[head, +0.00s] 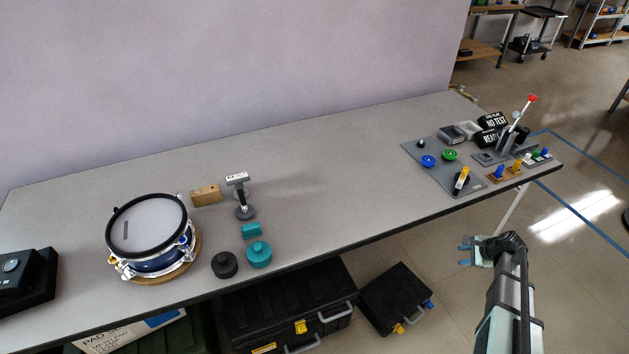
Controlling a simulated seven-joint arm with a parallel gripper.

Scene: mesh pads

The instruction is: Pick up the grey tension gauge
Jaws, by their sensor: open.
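A small grey upright device stands on the table right of the drum (150,221). It has a flat, bar-shaped grey head (237,178), a dark stem and a round grey base (245,213), and it looks like the tension gauge. My gripper (465,251) is at the lower right, off the table's front edge and far from the device. Its two teal fingers point left and are apart, with nothing seen between them.
A wooden block (206,194) lies left of the device. A teal block (252,230), teal knob (259,254) and black knob (224,264) sit in front. A control panel (445,169) is at right. The table's middle (330,180) is clear. Black cases stand below.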

